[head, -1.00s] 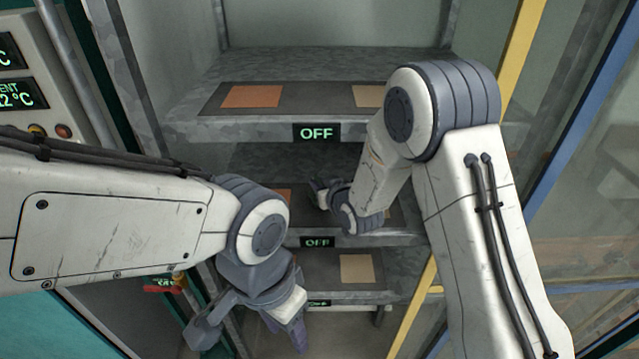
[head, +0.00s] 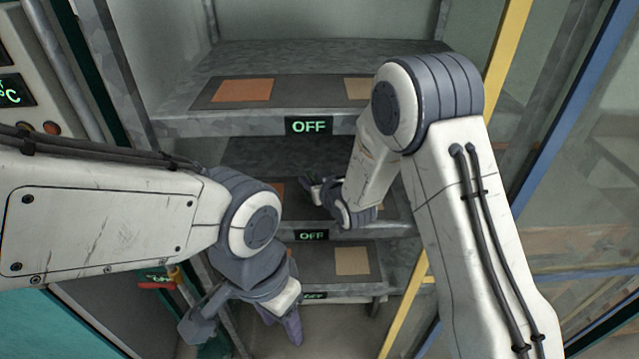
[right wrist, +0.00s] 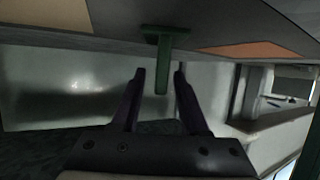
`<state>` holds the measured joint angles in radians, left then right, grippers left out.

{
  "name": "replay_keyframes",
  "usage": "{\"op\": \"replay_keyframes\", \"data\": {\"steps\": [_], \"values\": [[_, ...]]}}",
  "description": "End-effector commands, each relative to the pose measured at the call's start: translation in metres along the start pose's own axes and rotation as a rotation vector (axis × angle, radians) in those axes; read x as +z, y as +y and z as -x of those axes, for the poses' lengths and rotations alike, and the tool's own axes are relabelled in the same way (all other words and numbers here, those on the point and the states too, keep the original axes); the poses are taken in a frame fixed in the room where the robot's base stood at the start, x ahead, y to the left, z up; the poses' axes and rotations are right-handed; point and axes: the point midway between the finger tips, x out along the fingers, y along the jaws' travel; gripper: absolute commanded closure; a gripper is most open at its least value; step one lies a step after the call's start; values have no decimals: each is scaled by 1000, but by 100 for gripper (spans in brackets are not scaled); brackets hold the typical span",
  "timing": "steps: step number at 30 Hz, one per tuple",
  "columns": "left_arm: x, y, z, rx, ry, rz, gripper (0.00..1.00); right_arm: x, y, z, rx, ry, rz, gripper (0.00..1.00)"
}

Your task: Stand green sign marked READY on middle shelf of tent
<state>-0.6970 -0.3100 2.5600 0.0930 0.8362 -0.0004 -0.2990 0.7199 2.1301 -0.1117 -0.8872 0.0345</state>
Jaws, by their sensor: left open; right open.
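The green sign (right wrist: 162,62) shows in the right wrist view as a thin upright seen edge-on with a flat foot. Its foot is against the middle shelf's surface, which appears at the top of this upside-down-looking picture. No lettering is visible. My right gripper (right wrist: 159,74) is open, with its fingertips on either side of the sign's free end and gaps visible. In the head view my right gripper (head: 312,188) is over the middle shelf (head: 275,155), and the sign cannot be made out there. My left gripper (head: 243,328) is open and empty, low outside the shelves.
The upper shelf (head: 190,124) lies above my right gripper and carries an OFF display (head: 309,126). A lower shelf (head: 310,262) is below. An orange patch (right wrist: 262,50) lies beside the sign. A yellow post (head: 507,55) and glazed panel stand at right.

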Motion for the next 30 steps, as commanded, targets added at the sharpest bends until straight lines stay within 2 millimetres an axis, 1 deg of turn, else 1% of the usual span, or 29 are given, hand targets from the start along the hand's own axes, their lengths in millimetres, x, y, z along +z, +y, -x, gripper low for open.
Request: {"op": "replay_keyframes", "data": {"steps": [5,12,15,18,21,26,29,30], "values": [[0,0,-6,0,0,0,50,0,0,28,0,1,0,56],[1,-1,-14,0,0,0,50,0,1,82,1,2,0,56],[1,-1,-16,0,0,0,50,-1,0,99,1,2,0,56],[1,-1,-17,0,0,0,50,-1,0,111,0,2,0,56],[1,-1,-18,0,0,0,50,-1,0,118,0,1,0,56],[1,-1,-18,0,0,0,50,-1,-1,121,-1,-5,2,56],[1,-1,-17,0,0,0,50,2,-8,125,-7,-53,9,56],[1,-1,-17,0,0,0,50,5,-13,128,-12,-89,14,56]]}}
